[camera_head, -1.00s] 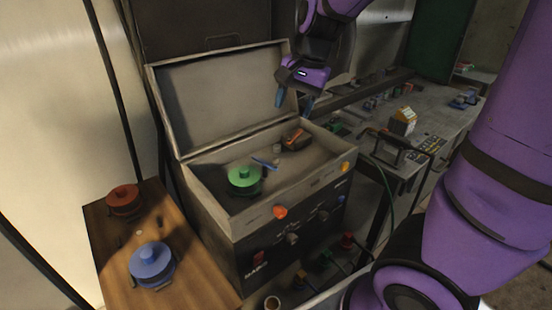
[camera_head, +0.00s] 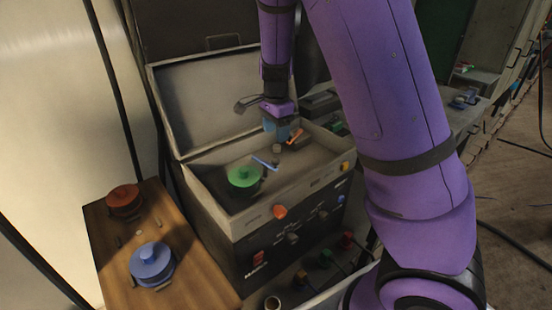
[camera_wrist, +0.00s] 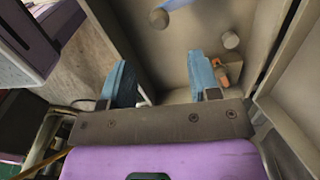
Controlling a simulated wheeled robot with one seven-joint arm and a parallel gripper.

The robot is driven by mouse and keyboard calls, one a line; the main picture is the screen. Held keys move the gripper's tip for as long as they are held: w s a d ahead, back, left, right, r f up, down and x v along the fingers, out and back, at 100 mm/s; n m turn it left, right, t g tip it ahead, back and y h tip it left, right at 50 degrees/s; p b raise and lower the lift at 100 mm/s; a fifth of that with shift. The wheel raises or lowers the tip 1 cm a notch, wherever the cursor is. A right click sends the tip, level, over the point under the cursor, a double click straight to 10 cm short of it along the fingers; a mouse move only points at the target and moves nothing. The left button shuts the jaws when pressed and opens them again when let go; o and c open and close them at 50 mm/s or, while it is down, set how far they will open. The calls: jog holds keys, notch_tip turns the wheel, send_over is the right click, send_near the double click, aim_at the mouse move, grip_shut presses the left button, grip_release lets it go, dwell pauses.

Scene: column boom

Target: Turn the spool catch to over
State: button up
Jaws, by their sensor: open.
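An open grey box (camera_head: 232,217) holds a green spool (camera_head: 243,174). To its right are a small blue lever (camera_head: 265,163), a grey peg (camera_head: 277,149) and an orange lever (camera_head: 295,136). I cannot tell which of these is the spool catch. My gripper (camera_head: 277,132) hangs over the far right part of the box, close to the orange lever. In the wrist view my gripper (camera_wrist: 162,76) is open, its two blue fingers apart. The orange lever (camera_wrist: 222,70) shows beside the right finger, partly hidden. The grey peg (camera_wrist: 231,40) stands beyond it.
The box's raised lid (camera_head: 215,98) stands behind the gripper. The front panel carries an orange knob (camera_head: 280,212) and a red switch (camera_head: 258,257). A wooden board (camera_head: 112,275) at left bears a red spool (camera_head: 123,200) and a blue spool (camera_head: 152,263). My arm hides much of the right-hand bench.

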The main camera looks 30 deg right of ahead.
aim_at(276, 158)
notch_tip(276, 158, down, 10)
dwell(0.5)
jog(key=c, duration=0.9)
